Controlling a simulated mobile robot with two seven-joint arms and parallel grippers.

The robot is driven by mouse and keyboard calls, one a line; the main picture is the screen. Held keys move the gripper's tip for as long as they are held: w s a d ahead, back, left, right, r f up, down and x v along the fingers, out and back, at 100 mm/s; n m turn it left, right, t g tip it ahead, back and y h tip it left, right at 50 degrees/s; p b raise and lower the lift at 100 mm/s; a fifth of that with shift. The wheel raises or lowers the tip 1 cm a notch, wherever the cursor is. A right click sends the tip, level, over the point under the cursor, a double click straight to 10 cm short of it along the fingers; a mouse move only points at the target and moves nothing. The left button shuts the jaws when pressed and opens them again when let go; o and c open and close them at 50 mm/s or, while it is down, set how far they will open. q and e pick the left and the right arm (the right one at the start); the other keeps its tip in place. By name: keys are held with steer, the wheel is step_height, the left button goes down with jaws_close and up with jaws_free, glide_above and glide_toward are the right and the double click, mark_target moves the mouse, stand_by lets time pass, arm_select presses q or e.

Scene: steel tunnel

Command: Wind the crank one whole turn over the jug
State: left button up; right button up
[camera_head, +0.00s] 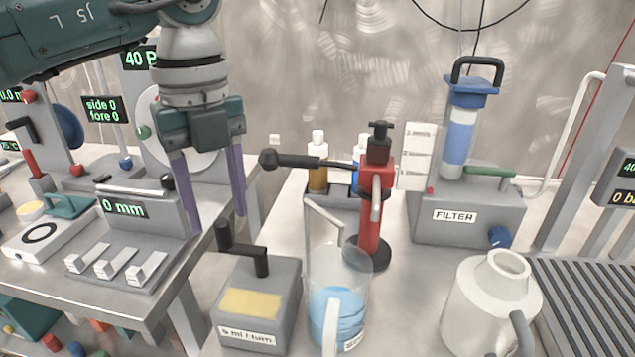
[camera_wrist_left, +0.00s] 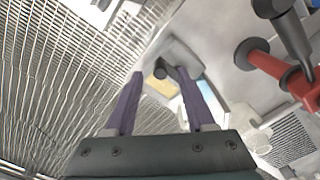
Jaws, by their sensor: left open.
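The black crank (camera_head: 243,250) sits on top of a grey dosing box (camera_head: 285,290) with a yellow patch and a partly blurred label. A bent grey spout (camera_head: 325,217) reaches from behind the box over the clear jug (camera_head: 338,315), which holds blue liquid. My left gripper (camera_head: 216,222) points down with its purple fingers open and apart, just above and around the knob's position. In the left wrist view the crank (camera_wrist_left: 183,73) shows between or just beyond the open fingers (camera_wrist_left: 160,73); contact cannot be told. My right gripper is not in view.
A red stand (camera_head: 368,235) with a black lever rises behind the jug. Small bottles (camera_head: 318,165) stand behind it. A filter unit (camera_head: 465,215) and a white jug (camera_head: 490,305) are to the right. A steel bench (camera_head: 100,300) with gauges lies left.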

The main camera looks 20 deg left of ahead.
mark_target(221, 222)
arm_select(q)
steer(key=shift+f, duration=1.55)
jaws_close()
